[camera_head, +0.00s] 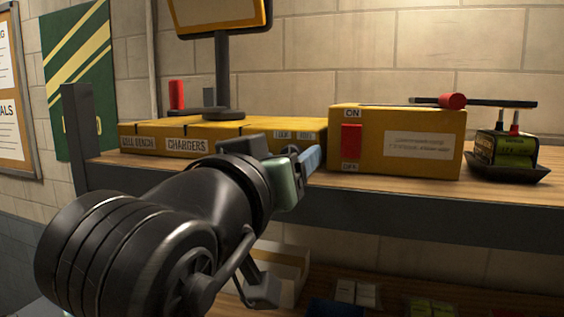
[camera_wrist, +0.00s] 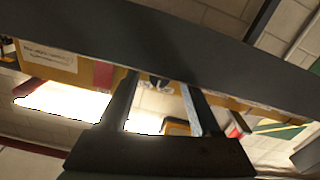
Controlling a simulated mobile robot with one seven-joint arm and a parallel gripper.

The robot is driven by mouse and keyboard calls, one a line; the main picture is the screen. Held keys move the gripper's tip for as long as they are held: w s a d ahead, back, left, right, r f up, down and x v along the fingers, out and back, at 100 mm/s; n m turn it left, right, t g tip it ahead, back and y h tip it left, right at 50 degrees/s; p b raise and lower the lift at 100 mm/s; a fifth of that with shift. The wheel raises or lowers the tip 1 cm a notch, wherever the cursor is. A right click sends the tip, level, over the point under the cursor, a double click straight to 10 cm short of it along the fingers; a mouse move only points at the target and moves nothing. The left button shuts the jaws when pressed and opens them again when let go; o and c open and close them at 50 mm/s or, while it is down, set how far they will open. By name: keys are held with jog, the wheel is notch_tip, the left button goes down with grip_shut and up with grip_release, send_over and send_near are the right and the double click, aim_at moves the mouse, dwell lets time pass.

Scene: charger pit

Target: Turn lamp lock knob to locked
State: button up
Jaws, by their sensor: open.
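A low yellow box row (camera_head: 225,132) stands on the shelf. Small white labels (camera_head: 283,134) on its right part sit just above my gripper; their wording is too small to read surely. I cannot make out the lamp lock knob clearly in the head view; my gripper may hide it. A lamp-like yellow panel (camera_head: 222,17) stands on a dark post on this box. My gripper (camera_head: 305,158) is open, in front of the box's right end near the shelf edge. In the wrist view its fingers (camera_wrist: 158,82) are apart, with a small dark and pale shape between the tips, possibly the knob.
A taller yellow box (camera_head: 396,170) with a red ON/OFF switch (camera_head: 351,141) stands just right of my gripper. A black tray (camera_head: 507,174) with a yellow-green block is farther right. The dark shelf edge (camera_head: 430,213) runs below; it crosses the wrist view (camera_wrist: 200,55).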

jog(key=v, duration=1.3)
jog(key=shift+p, duration=0.35)
